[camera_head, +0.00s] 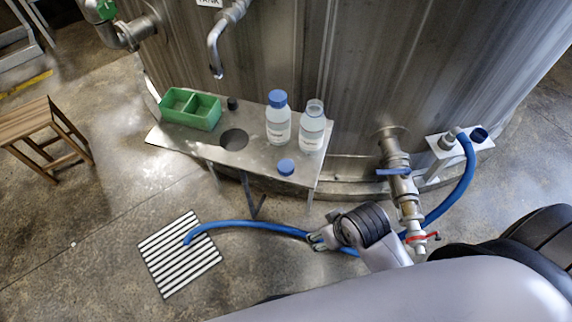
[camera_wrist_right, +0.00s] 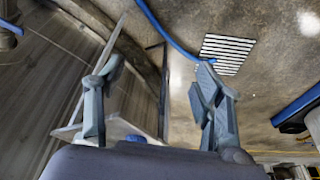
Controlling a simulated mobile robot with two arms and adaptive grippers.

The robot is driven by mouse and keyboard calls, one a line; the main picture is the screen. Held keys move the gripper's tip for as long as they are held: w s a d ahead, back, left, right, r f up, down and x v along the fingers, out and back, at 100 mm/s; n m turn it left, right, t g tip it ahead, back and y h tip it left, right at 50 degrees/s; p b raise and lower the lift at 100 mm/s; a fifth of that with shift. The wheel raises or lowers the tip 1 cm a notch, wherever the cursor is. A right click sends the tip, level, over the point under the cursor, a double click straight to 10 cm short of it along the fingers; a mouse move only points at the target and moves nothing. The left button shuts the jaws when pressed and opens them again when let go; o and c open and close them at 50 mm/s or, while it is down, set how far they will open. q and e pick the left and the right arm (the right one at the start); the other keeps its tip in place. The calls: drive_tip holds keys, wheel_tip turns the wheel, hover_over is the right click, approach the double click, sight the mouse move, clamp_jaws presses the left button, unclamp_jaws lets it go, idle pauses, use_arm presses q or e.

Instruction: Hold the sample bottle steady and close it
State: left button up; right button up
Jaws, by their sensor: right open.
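Two clear bottles with white labels stand upright on a steel shelf (camera_head: 225,155) against the tank. One bottle (camera_head: 278,125) wears a blue cap. The sample bottle (camera_head: 312,130), just right of it, is uncapped with a bare neck. A loose blue cap (camera_head: 286,167) lies at the shelf's front edge. My right gripper (camera_head: 316,240) is below and in front of the shelf, apart from bottles and cap. In the right wrist view its fingers (camera_wrist_right: 155,85) are spread with nothing between them. My left gripper is not in view.
A green divided tray (camera_head: 190,109), a small dark object (camera_head: 232,103) and a round hole share the shelf. A curved spout (camera_head: 215,52) hangs above. A blue hose (camera_head: 245,224) runs past my right gripper to a floor drain (camera_head: 180,252). A valve pipe (camera_head: 402,185) stands at right.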

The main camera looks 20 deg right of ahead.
drive_tip(key=w+a+r+n+y, duration=0.1)
drive_tip(key=w+a+r, duration=0.3)
drive_tip(key=a+r, duration=0.1)
wheel_tip(320, 180, up, 13)
drive_tip(key=n+g+h, duration=0.2)
drive_tip(key=n+g, duration=0.1)
hover_over(285, 164)
drive_tip(key=shift+r, duration=0.2)
wheel_tip(285, 164, down, 12)
drive_tip(key=shift+f, duration=0.15)
